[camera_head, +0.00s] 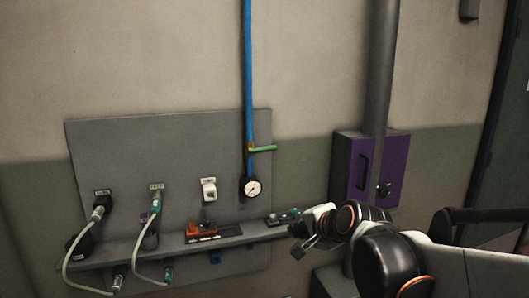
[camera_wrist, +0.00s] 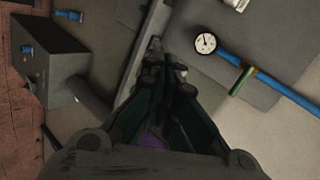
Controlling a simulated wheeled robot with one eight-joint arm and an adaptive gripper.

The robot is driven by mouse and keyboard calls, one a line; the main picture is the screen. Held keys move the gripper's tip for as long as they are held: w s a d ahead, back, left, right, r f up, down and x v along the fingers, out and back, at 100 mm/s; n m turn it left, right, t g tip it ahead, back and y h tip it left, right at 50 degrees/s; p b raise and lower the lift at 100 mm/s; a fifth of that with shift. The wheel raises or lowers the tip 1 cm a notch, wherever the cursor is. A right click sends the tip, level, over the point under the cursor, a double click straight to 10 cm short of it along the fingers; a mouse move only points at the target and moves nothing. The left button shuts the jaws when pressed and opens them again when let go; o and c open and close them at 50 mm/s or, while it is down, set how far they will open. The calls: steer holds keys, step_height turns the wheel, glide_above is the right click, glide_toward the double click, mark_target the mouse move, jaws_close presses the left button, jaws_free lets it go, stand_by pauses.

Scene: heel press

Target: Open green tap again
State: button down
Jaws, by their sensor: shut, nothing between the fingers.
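The green tap handle (camera_head: 263,149) sits on the vertical blue pipe (camera_head: 249,70), above a round white gauge (camera_head: 252,188). The handle points to the right, across the pipe. The green handle also shows in the wrist view (camera_wrist: 243,81), right of the gripper, with the blue pipe (camera_wrist: 290,92) and the gauge (camera_wrist: 206,43). My gripper (camera_head: 299,246) is low and to the right of the tap, near the right end of the shelf. In the wrist view my gripper (camera_wrist: 168,62) is shut and empty, apart from the tap.
A grey shelf (camera_head: 135,258) runs along the panel's bottom with an orange-and-black item (camera_head: 201,230) on it. Hoses (camera_head: 76,250) hang at left. A purple-fronted box (camera_head: 377,170) with a grey pipe (camera_head: 380,65) stands right.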

mark_target(262, 149)
steer(key=w+a+r+m+t+p, duration=0.1)
steer(key=w+m+t+p, duration=0.1)
steer(key=w+m+p, duration=0.4)
steer(key=w+r+m+t+p, duration=0.2)
steer(key=w+m+p, duration=0.4)
steer(key=w+m, duration=0.8)
steer(key=shift+w+a+r+t, duration=0.3)
steer(key=shift+w+t, duration=0.2)
steer(key=shift+w, duration=2.3)
steer(key=w+a+r, duration=0.2)
steer(key=w, duration=0.6)
steer(key=shift+w+a+r, duration=0.15)
steer(key=shift+w+r, duration=0.1)
steer(key=shift+w, duration=0.15)
